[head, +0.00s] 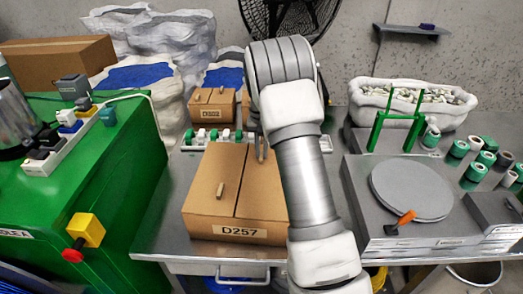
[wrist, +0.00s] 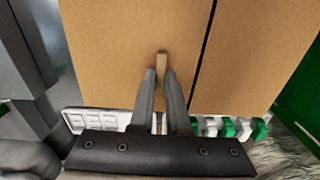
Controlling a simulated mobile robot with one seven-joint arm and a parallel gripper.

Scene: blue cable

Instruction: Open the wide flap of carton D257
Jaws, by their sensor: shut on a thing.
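Carton D257 (head: 212,228) is a brown box on the metal table, its label facing the front. Its top shows two closed flaps with a dark seam between them. The left flap (head: 207,170) has a small upright tab (head: 220,190). In the wrist view the wider flap (wrist: 105,45), on the right in the head view, lies left of the seam. My gripper (wrist: 161,74) is shut on that flap's wooden tab (wrist: 161,60), one finger on each side. In the head view my arm hides this tab and the carton's right side.
Smaller cartons (head: 213,105) and a row of green and white pieces (head: 212,137) stand behind the carton. A green bench (head: 90,190) with a power strip stands at left.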

